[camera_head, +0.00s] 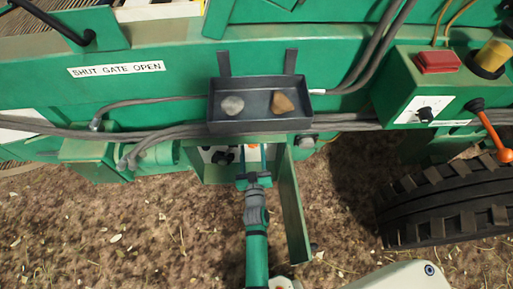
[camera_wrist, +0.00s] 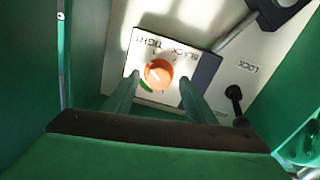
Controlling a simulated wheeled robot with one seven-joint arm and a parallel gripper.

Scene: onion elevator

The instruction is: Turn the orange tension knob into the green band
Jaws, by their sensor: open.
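The orange tension knob (camera_wrist: 158,73) sits on a white dial plate inside a green box, in the wrist view. The plate reads TIGHT and SLACK. A short green band (camera_wrist: 146,85) lies at the knob's lower left edge. A pale mark shows on the knob's face, but I cannot tell exactly where it points. My gripper (camera_wrist: 160,80) is open, with one finger on each side of the knob in the picture. I cannot tell whether they touch it. In the head view, my gripper (camera_head: 254,180) reaches into the box, and the knob is mostly hidden.
A black LOCK lever (camera_wrist: 236,97) is right of the dial plate. The box's open green door (camera_head: 293,205) stands right of my arm. A dark tray (camera_head: 258,127) with two lumps hangs above the box. A control box (camera_head: 398,100) and tyre (camera_head: 445,205) are farther right.

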